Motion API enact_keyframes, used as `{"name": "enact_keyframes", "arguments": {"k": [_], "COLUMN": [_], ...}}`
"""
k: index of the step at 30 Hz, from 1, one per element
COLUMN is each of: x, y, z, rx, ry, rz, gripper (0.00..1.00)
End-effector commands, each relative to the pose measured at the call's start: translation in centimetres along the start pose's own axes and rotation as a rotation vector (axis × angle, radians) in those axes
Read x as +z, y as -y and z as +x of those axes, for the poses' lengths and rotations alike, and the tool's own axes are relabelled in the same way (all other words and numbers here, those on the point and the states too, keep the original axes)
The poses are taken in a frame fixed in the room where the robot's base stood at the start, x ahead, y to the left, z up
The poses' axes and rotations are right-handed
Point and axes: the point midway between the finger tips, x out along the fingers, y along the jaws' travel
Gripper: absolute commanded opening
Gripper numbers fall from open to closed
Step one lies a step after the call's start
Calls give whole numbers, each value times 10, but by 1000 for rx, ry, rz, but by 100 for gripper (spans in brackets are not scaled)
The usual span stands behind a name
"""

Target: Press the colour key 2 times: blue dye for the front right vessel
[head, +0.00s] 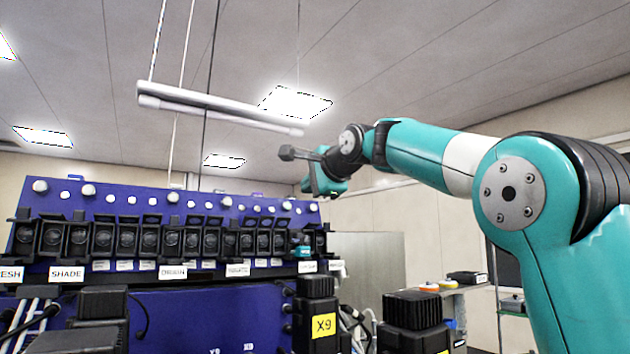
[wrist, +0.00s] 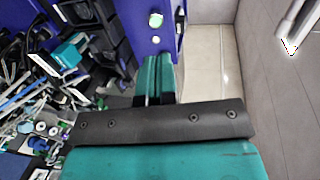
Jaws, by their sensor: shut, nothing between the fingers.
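A blue key panel (head: 150,190) fills the left of the head view, with a row of black hooded keys (head: 172,240) and white round knobs above them. Labels under the row include SHADE (head: 67,273) and ORIGIN (head: 172,272); most others are too small to read. I cannot tell which key is the colour key. A small teal piece (head: 303,246) sits at the row's right end; the wrist view shows a teal piece (wrist: 68,55) too. My gripper (head: 310,188) is shut and empty above the panel's right end. In the wrist view its fingers (wrist: 154,72) are together. No vessel is identifiable.
Black-capped units, one labelled X9 (head: 323,326), stand in front of the panel. A lamp bar (head: 220,108) hangs from the ceiling. A side table (head: 455,290) with small items stands at right.

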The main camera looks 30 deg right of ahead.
Motion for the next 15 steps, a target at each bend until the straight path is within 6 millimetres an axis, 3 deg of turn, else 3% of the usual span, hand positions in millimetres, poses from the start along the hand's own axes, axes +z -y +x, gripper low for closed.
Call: {"name": "enact_keyframes", "arguments": {"k": [15], "x": [0], "y": [1], "z": [33], "rx": [2], "ry": [1], "rz": [0], "gripper": [0]}}
